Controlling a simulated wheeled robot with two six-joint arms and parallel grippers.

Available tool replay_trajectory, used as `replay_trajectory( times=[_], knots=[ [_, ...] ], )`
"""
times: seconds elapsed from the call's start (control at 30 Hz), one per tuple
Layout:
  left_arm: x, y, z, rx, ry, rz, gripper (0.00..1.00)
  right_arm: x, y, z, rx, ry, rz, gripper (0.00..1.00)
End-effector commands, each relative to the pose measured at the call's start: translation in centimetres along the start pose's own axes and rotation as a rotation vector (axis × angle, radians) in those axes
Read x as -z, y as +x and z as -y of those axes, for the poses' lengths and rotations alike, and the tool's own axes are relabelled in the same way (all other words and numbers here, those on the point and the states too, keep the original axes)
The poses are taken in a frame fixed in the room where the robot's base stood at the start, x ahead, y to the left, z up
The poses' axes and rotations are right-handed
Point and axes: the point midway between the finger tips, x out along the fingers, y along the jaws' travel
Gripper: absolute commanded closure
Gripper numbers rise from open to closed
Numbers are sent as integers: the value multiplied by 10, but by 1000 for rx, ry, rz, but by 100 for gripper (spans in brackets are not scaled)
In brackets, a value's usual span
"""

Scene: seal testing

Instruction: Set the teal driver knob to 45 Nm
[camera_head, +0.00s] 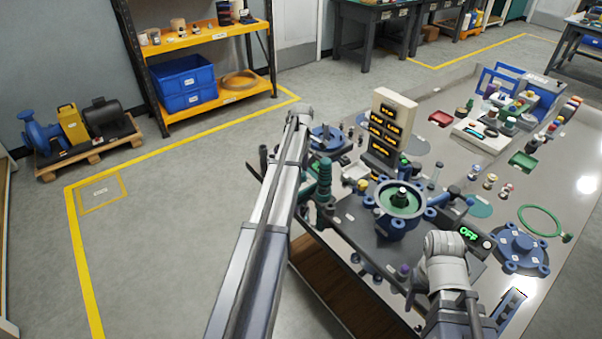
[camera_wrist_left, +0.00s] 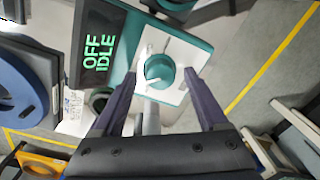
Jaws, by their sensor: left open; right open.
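The teal driver knob (camera_wrist_left: 160,70) is a round cap on a white plate with a teal housing in the left wrist view. A pale pointer bar shows beside it. My left gripper (camera_wrist_left: 159,78) is open, with one dark finger on each side of the knob; I cannot tell whether they touch it. A black display (camera_wrist_left: 98,50) beside the knob reads OFF and IDLE in green. In the head view my left arm hides most of that gripper and the driver. My right gripper (camera_head: 414,292) is open near the bench's front, partly hidden by my arm.
A blue housing with a green inside (camera_head: 401,198) stands mid-bench. Lit display boxes (camera_head: 386,132) stand behind it. A blue flange (camera_head: 519,248) and a green ring (camera_head: 540,220) lie at right. Free floor lies left of the bench.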

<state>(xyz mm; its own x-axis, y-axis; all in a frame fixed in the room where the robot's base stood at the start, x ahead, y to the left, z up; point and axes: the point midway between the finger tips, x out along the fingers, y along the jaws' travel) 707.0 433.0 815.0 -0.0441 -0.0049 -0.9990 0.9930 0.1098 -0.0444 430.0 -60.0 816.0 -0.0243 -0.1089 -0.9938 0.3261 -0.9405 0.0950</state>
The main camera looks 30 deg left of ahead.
Motion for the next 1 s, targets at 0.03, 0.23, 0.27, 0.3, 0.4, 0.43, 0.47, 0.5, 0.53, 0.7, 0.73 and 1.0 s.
replay_trajectory(
  times=[0.03,0.23,0.27,0.3,0.4,0.43,0.47,0.5,0.53,0.7,0.73,1.0],
  knots=[
    [0,0,0,0,0,0,24,0,0,0,0,0,0,40],
    [0,0,0,0,0,0,43,0,0,0,0,0,0,40],
    [0,0,0,0,0,0,47,0,0,0,0,0,0,40],
    [0,0,0,0,0,0,51,0,0,0,0,0,0,40],
    [0,0,0,0,0,0,62,0,0,0,0,0,0,40],
    [0,0,0,0,0,0,66,0,0,0,0,0,0,40],
    [0,0,0,0,0,0,69,0,0,0,0,0,0,40],
    [0,0,0,0,0,0,74,0,0,0,0,0,0,40],
    [0,0,0,0,0,0,77,0,0,0,0,0,0,40],
    [0,0,0,0,0,0,96,0,0,0,0,0,0,40],
    [0,0,0,0,0,0,99,0,0,0,0,0,0,40],
    [0,0,0,0,11,0,100,0,0,0,0,0,0,40]
  ],
)
